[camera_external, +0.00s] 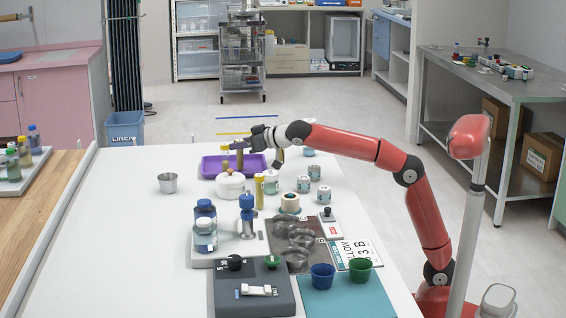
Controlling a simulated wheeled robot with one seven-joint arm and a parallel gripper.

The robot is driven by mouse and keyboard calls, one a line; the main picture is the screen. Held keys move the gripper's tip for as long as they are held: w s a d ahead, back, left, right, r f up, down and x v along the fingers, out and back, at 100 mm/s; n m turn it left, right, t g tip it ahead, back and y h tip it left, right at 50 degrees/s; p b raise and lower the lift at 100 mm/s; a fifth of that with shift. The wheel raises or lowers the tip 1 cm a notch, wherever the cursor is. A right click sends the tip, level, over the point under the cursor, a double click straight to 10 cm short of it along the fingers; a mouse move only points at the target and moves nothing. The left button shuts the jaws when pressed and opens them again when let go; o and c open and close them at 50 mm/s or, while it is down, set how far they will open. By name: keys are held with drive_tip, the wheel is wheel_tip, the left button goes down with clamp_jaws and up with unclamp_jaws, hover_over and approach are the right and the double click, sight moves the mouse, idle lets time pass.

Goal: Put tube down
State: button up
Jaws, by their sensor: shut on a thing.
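My gripper (240,146) is at the far part of the white table, reaching left over the purple tray (206,171). It is shut on a slim olive-brown tube (240,160), which looks upright. Whether the tube's lower end touches the tray cannot be told from here. A similar short yellowish piece (225,161) shows just left of it, over the tray. A yellow tube (259,191) stands upright nearer the camera, beside a white round pot (230,186).
White cups (303,184) stand right of the tray. A metal cup (168,183) stands to the left. Blue-capped bottles (205,232), clear dishes (299,240), a dark device (253,292) and blue and green cups (322,276) fill the front. The table's left side is clear.

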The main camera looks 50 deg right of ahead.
drive_tip(key=o, duration=0.7)
drive_tip(key=shift+r, duration=0.15)
drive_tip(key=v, duration=1.2)
drive_tip(key=shift+b, duration=0.4)
